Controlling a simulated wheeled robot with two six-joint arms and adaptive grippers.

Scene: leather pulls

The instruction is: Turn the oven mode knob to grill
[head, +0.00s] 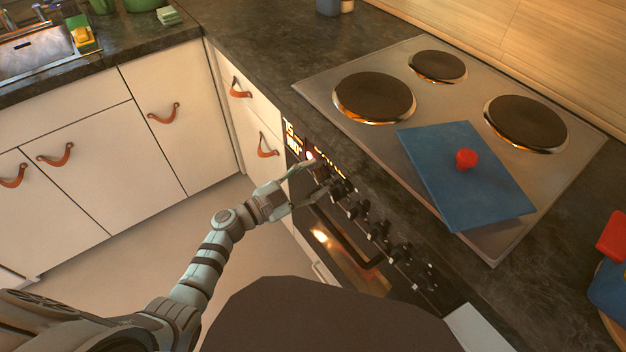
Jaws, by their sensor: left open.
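The oven (345,268) is built in under the counter, with a dark control panel along its top edge. A row of dark knobs (357,209) runs along this panel, and a lit display (292,137) is at its far left end. My left gripper (320,177) is open at the left part of the panel, its two fingers spread on either side of a dark knob near the display. I cannot tell whether the fingers touch it. The knob's markings and pointer are too small to read. My right gripper is out of view.
The cooktop (327,91) lies above the oven, with a blue board (460,180) and a red knob-like piece (466,158) on it. White cabinets (165,145) with leather pulls stand at left. The oven handle (345,243) sticks out below the knobs. Floor space at left is clear.

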